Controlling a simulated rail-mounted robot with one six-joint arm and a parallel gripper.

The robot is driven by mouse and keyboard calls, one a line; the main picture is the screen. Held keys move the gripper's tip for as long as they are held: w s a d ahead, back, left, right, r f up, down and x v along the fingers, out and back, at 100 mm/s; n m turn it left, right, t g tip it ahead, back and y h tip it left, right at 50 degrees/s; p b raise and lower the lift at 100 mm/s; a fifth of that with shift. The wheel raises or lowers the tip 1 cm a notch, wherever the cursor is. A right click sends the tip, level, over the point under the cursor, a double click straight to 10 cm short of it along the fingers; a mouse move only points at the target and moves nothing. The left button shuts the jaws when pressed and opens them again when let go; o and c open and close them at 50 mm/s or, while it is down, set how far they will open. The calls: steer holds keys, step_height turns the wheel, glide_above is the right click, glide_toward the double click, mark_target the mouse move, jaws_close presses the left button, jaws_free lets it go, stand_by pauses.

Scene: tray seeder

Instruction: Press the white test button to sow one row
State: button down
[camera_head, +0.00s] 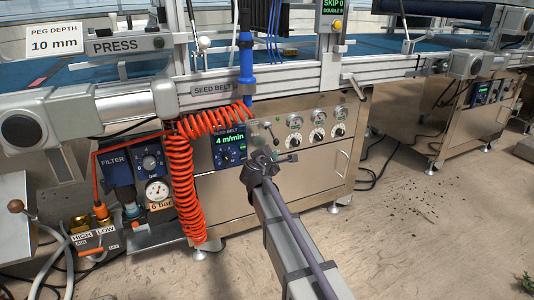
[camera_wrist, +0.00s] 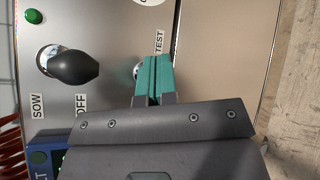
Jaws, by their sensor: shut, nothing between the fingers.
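My gripper (camera_wrist: 153,64) is shut with nothing between its teal fingers. In the wrist view its fingertips lie over the steel panel beside the TEST label (camera_wrist: 159,42). A pale, rounded edge of the white test button (camera_wrist: 136,70) shows just left of the fingertips, and the rest is hidden behind them. I cannot tell whether the fingertips touch the button. In the head view my gripper (camera_head: 289,157) is at the front panel of the steel cabinet (camera_head: 318,172), below the black-tipped lever (camera_head: 271,132). The button cannot be made out there.
In the wrist view a black knob (camera_wrist: 73,65) by the SOW and OFF labels stands left of my fingers, with a green light (camera_wrist: 33,16) above it. In the head view several gauges and dials (camera_head: 294,121) are to the right, and a coiled orange hose (camera_head: 180,185) hangs to the left.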

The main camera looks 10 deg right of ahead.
steer(key=shift+s, duration=0.1)
steer(key=s, duration=0.2)
steer(key=s+d, duration=0.1)
steer(key=s, duration=0.1)
steer(key=shift+s+d, duration=0.15)
steer(key=shift+s, duration=0.2)
stand_by(0.5)
